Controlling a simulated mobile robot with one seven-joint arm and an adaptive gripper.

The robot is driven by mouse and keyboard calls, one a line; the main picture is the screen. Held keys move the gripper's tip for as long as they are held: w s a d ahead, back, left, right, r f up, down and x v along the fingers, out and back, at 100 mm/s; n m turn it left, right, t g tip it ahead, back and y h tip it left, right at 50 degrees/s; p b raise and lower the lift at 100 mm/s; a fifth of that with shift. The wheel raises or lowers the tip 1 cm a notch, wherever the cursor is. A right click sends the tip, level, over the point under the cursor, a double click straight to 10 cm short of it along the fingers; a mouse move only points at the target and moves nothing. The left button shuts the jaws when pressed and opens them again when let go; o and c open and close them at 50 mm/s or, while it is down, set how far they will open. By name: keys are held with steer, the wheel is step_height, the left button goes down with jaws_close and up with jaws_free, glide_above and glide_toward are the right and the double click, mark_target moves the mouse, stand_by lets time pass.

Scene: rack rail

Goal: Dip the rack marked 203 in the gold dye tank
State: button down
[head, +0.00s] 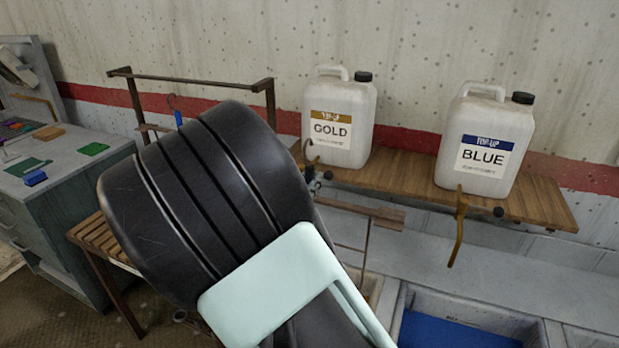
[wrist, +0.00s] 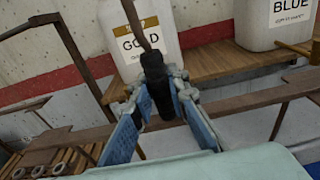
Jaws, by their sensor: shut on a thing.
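My gripper (wrist: 166,88) is shut on a black grip (wrist: 158,82) with a thin brown rod rising from it. In the head view a rack with a brown crossbar (head: 380,212) and thin wires hangs below the gripper (head: 314,184), mostly hidden by my arm. No number 203 can be read. A white jug labelled GOLD (head: 340,120) stands on the wall shelf; it also shows in the wrist view (wrist: 150,45). The tank below it (head: 372,285) is mostly hidden, and its dye colour cannot be told. A tank with blue dye (head: 455,332) lies to its right.
A BLUE jug (head: 484,140) stands on the wooden shelf (head: 405,178), with hooks at its front edge. A brown rail frame (head: 190,80) with a blue-gripped hook (head: 178,117) stands behind my arm. A slatted bench (head: 92,235) and grey cabinet (head: 75,190) are at left.

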step_height(320, 180, down, 18)
steer(key=b, duration=1.4)
stand_by(5.8)
